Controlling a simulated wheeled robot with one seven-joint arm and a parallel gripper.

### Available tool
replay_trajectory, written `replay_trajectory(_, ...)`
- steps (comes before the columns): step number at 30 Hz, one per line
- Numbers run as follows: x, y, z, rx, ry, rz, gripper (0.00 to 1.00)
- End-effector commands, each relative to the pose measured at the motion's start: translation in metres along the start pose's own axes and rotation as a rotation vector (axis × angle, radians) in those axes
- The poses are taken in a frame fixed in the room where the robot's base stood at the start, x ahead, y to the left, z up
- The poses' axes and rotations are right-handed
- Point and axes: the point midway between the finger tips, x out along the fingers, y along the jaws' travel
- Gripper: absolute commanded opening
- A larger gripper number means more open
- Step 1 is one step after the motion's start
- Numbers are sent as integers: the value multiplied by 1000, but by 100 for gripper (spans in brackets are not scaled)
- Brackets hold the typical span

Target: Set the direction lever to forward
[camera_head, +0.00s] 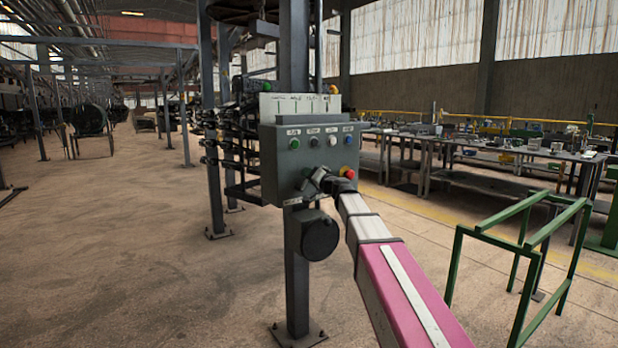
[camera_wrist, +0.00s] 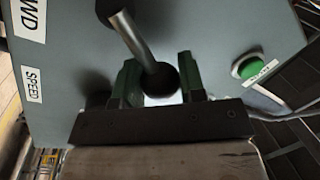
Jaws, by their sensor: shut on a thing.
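The grey control box (camera_head: 272,165) is mounted on a dark steel post in the head view. In the wrist view, the direction lever (camera_wrist: 139,42) has a metal rod ending in a black ball knob (camera_wrist: 161,80). My gripper (camera_wrist: 157,66) is shut on the knob, its two fingers on either side of it. A label (camera_wrist: 34,16) partly cut off by the frame reads "WD". In the head view my gripper (camera_head: 325,183) is at the box's lower front and hides most of the lever.
In the head view, a red knob (camera_head: 346,171) on a yellow base is close to my gripper. A green frame (camera_head: 526,235) stands right; open floor lies left.

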Motion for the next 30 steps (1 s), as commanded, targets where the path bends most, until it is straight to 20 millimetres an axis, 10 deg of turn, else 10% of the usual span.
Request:
replay_trajectory(1, -1, 1, 0, 2, 1, 3, 0)
replay_trajectory(2, -1, 1, 0, 1, 1, 3, 41)
replay_trajectory(4, -1, 1, 0, 1, 1, 3, 62)
replay_trajectory(17, -7, 0, 0, 0, 1, 2, 62)
replay_trajectory(30, -77, 0, 1, 0, 2, 4, 62)
